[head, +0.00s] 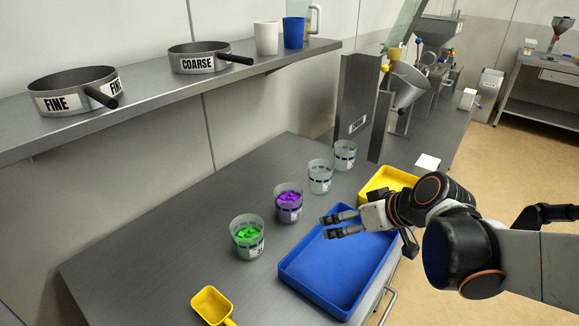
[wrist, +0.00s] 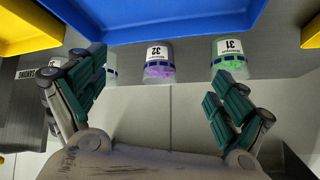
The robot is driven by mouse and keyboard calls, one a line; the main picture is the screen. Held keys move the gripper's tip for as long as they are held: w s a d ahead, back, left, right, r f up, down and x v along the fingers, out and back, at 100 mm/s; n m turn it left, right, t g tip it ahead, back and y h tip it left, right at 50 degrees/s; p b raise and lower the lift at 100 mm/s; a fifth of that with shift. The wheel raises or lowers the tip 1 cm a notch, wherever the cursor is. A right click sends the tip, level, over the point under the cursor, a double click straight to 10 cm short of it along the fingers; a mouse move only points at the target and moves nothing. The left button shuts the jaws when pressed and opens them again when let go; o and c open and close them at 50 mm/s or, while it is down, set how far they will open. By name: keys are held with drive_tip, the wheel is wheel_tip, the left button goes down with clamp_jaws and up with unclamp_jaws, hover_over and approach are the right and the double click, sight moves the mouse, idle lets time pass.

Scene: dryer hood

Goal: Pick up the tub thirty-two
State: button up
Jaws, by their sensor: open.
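Tub thirty-two (wrist: 157,64) is a clear cup with purple contents and a white label reading 32. In the wrist view it appears between my two spread fingers, a little beyond them. In the head view the purple-filled tub (head: 288,203) stands upright on the steel bench, left of the blue tray. My gripper (head: 331,227) is open and empty, above the blue tray, with its fingers pointing left toward the purple and green tubs. It is to the right of tub thirty-two and apart from it.
Tub 31 (wrist: 230,54) with green contents stands beside it; it also shows in the head view (head: 247,238). Two pale tubs (head: 320,176) (head: 344,156) stand behind. A blue tray (head: 325,285), yellow tray (head: 377,182) and yellow scoop (head: 211,305) are nearby. A shelf (head: 150,105) hangs above.

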sight(300, 207)
drive_tip(key=w+a+f+n+y, duration=0.1)
drive_tip(key=w+a+f, duration=0.2)
drive_tip(key=w, duration=0.1)
drive_tip(key=w+a+f+n+t+y, duration=0.1)
drive_tip(key=w+a+f+n+y, duration=0.1)
drive_tip(key=w, duration=0.3)
drive_tip(key=w+a+f+n+y, duration=0.2)
drive_tip(key=w+a+f, duration=0.1)
drive_tip(key=w+f, duration=0.1)
drive_tip(key=shift+w+a, duration=0.4)
drive_tip(key=shift+w, duration=0.15)
drive_tip(key=b+x, duration=0.2)
drive_tip(key=x, duration=0.2)
drive_tip(key=shift+a+f, duration=0.1)
drive_tip(key=shift+f, duration=0.15)
drive_tip(key=shift+w+a+f, duration=0.15)
drive_tip(key=shift+w+a, duration=0.15)
drive_tip(key=shift+a, duration=0.1)
drive_tip(key=c, duration=1.4)
